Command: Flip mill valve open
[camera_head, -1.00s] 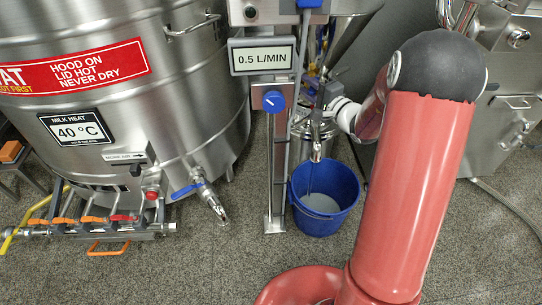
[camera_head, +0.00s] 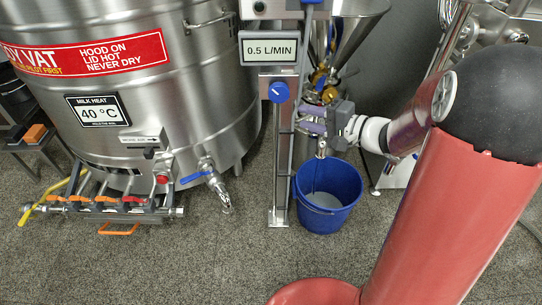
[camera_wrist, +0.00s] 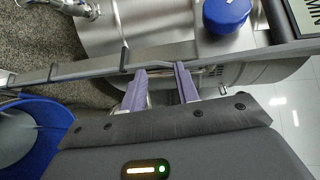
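My gripper (camera_head: 304,120) is in front of the mill, to the right of the grey post, with its purple fingers pointing left. In the wrist view its two fingers (camera_wrist: 161,68) stand apart with nothing clearly held between them. The mill's steel hopper (camera_head: 350,25) shows behind, with brass-coloured fittings (camera_head: 320,78) below it, just above my gripper. A metal spout (camera_head: 321,149) hangs over the blue bucket, below my gripper. My gripper and the post hide part of the mill, and I cannot make out the mill valve's handle for certain.
The post (camera_head: 281,170) carries a blue knob (camera_head: 278,92), also near the top of the wrist view (camera_wrist: 226,14), and a 0.5 L/MIN sign (camera_head: 270,48). A blue bucket (camera_head: 325,185) with pale liquid stands below. A steel vat (camera_head: 200,90) with a blue-handled outlet (camera_head: 200,176) is left.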

